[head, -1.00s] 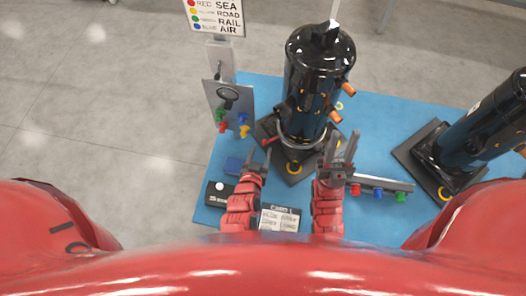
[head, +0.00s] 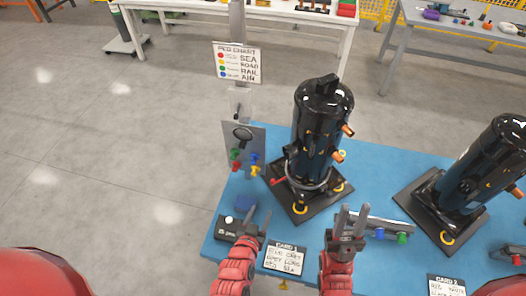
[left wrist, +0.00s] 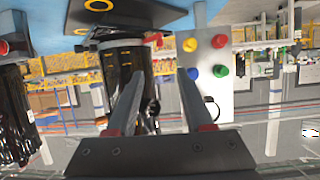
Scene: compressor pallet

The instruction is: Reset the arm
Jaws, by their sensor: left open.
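My left gripper (head: 254,230) is open and empty above the near left part of the blue pallet top (head: 390,150). In the left wrist view its two fingers (left wrist: 152,100) stand apart with nothing between them. My right gripper (head: 351,222) has its fingers apart and looks empty, in front of the small peg rail (head: 385,225). A black compressor (head: 318,135) stands upright on a dark base plate beyond both grippers. It also shows upside down in the left wrist view (left wrist: 124,75).
A grey panel (head: 243,150) with coloured pegs stands left of the compressor, below a peg chart sign (head: 236,62). A second compressor (head: 485,170) stands at the right. Card 1 (head: 285,261) lies between the grippers. Benches stand behind, with open floor between.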

